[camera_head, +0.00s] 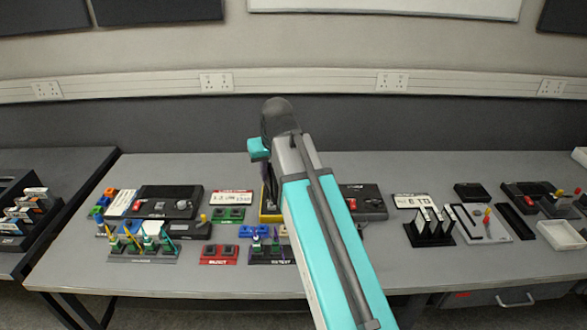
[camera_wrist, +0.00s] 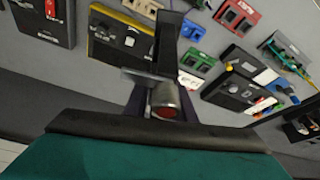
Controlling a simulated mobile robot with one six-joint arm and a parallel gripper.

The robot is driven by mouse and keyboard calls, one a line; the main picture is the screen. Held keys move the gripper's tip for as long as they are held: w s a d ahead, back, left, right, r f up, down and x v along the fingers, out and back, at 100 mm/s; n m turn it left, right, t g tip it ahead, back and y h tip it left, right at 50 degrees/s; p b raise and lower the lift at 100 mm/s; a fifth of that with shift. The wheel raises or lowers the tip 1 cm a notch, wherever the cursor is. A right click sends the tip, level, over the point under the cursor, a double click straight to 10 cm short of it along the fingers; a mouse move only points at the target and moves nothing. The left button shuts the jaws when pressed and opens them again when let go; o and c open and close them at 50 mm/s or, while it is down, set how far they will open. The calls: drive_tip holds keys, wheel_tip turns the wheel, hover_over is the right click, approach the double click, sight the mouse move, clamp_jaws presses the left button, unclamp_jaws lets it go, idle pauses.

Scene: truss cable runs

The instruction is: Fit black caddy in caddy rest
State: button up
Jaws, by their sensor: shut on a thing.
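In the wrist view my gripper (camera_wrist: 165,88) is shut on a dark, upright, block-like piece (camera_wrist: 168,42), which looks like the black caddy. Its lower part is hidden by the fingers and the wrist. Behind it lies a black unit with a yellow edge (camera_wrist: 118,38); I cannot tell whether the two touch. In the head view a yellow-edged black unit (camera_head: 267,210) shows just left of my arm, partly covered by it. I cannot tell which thing is the caddy rest.
A black console (camera_head: 165,203) stands left of my arm and another (camera_head: 366,202) right of it. Pen racks (camera_head: 140,247), small red blocks (camera_head: 219,253) and a black rack with white cards (camera_head: 430,228) stand on the grey table (camera_head: 210,283). The table's front strip is bare.

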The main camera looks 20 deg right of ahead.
drive_tip(key=shift+s+a+r, duration=0.1)
drive_tip(key=shift+s+a, duration=0.05)
drive_tip(key=shift+a, duration=0.45)
drive_tip(key=shift+s+a, duration=0.15)
drive_tip(key=shift+a, duration=0.4)
